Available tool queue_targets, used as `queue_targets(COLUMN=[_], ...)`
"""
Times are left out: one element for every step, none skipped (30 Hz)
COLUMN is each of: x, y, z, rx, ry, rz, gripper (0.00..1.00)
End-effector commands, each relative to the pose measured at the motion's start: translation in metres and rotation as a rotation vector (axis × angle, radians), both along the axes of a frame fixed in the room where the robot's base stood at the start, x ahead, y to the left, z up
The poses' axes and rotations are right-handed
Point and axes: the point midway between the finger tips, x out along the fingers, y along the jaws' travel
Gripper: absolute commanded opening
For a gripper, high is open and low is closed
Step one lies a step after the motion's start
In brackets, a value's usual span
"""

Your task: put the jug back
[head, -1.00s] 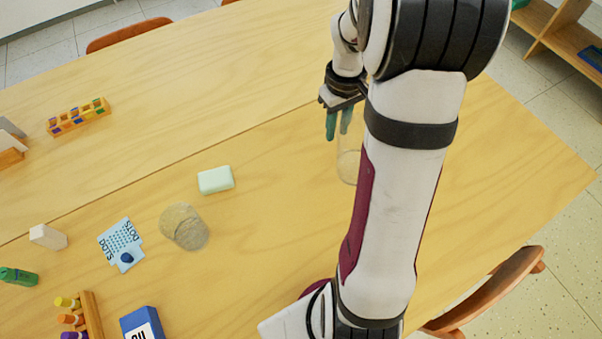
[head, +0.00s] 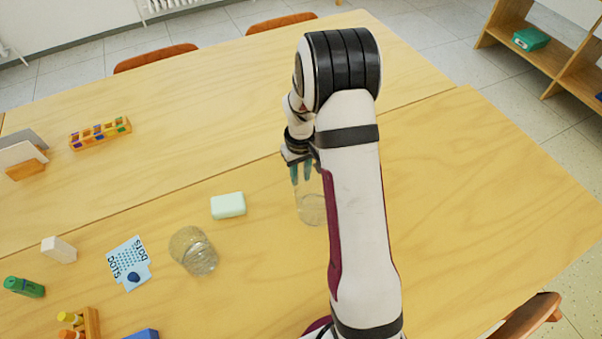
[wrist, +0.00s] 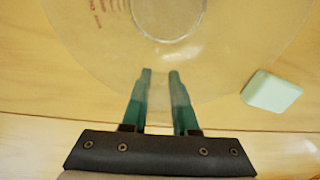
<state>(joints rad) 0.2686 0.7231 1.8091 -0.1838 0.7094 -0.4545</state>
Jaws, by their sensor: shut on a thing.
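The jug (head: 311,209) is clear glass, right of the pale green soap-like block in the head view, and partly hidden by my arm. In the wrist view its round, see-through body (wrist: 225,45) fills the upper middle, with a ring inside and small red marks at upper left. My gripper (head: 301,174) has teal fingers pointing down at the jug. In the wrist view the fingers (wrist: 160,75) are shut on a narrow clear part at the jug's near side, likely its handle. I cannot tell whether the jug's base touches the table.
The pale green block (head: 228,205) lies left of the jug. A patterned glass (head: 193,250) stands further left, by a blue dotted card (head: 129,263). A wooden holder with coloured pieces (head: 100,133) is at the back left. The table (head: 480,190) is clear on the right.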

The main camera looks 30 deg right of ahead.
Motion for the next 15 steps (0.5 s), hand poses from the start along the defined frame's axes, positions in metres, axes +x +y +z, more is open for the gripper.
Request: queue_targets(x=[0.0001, 0.0001, 0.0001, 0.0, 0.0, -0.0001, -0.0001, 0.0, 0.0, 0.0, 0.0, 0.0, 0.0, 0.0, 0.0], y=[-0.0001, -0.0001, -0.0002, -0.0002, -0.0002, -0.0002, -0.0002, -0.0002, -0.0002, -0.0002, -0.0002, -0.0002, -0.0002, -0.0002, -0.0002], z=[0.0004, 0.0005, 0.0005, 0.0002, -0.0004, -0.0016, -0.0024, -0.0025, -0.0023, -0.0023, -0.0023, -0.0022, -0.0022, -0.0022, -0.0022], rx=[0.0, 0.0, 0.0, 0.0, 0.0, 0.0, 0.0, 0.0, 0.0, 0.0, 0.0, 0.0, 0.0, 0.0, 0.0], ry=[0.0, 0.0, 0.0, 0.0, 0.0, 0.0, 0.0, 0.0, 0.0, 0.0, 0.0, 0.0, 0.0, 0.0, 0.0], rz=[0.0, 0.0, 0.0, 0.0, 0.0, 0.0, 0.0, 0.0, 0.0, 0.0, 0.0, 0.0, 0.0, 0.0, 0.0], gripper=[0.0, 0.0, 0.0, 0.0, 0.0, 0.0, 0.0, 0.31, 0.38, 0.44, 0.49, 0.56, 0.57, 0.57, 0.57])
